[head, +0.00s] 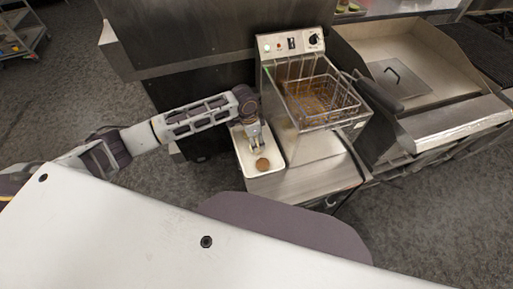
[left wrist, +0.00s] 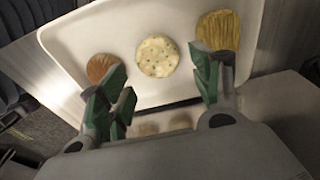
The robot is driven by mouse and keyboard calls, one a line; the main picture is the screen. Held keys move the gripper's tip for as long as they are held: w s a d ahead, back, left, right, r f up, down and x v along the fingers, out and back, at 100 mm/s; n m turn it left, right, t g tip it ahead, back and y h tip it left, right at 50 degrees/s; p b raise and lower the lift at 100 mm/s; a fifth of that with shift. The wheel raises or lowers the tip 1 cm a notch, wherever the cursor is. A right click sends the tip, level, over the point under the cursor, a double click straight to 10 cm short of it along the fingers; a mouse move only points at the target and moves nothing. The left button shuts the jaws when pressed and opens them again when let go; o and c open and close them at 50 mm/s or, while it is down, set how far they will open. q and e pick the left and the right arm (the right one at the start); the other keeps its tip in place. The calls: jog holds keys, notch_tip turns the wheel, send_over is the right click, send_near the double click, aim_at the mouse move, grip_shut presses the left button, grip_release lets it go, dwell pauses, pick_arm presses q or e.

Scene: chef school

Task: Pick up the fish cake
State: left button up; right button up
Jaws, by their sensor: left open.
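A white tray (head: 277,170) stands at the left of the fryer; it also shows in the left wrist view (left wrist: 75,40). In the left wrist view three flat pieces lie on it: a brown round one (left wrist: 101,66), a pale speckled round one (left wrist: 157,57) in the middle and a yellow ridged one (left wrist: 219,30). I cannot tell for certain which is the fish cake. The head view clearly shows one brown round piece (head: 262,164). My left gripper (head: 257,147) is open above the tray, its fingers (left wrist: 162,75) on either side of the speckled piece, apparently holding nothing.
A fryer (head: 285,100) with a wire basket (head: 325,98) stands right beside the tray. A steel counter (head: 310,178) lies under them. A griddle (head: 425,65) stands farther right. The floor (head: 60,90) is open at the left.

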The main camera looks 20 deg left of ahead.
pick_arm(q)
jog(key=shift+d+f, duration=0.15)
jog(key=shift+f, duration=2.15)
jog(key=c, duration=0.8)
jog(key=shift+r, duration=0.1)
notch_tip(320, 180, up, 10)
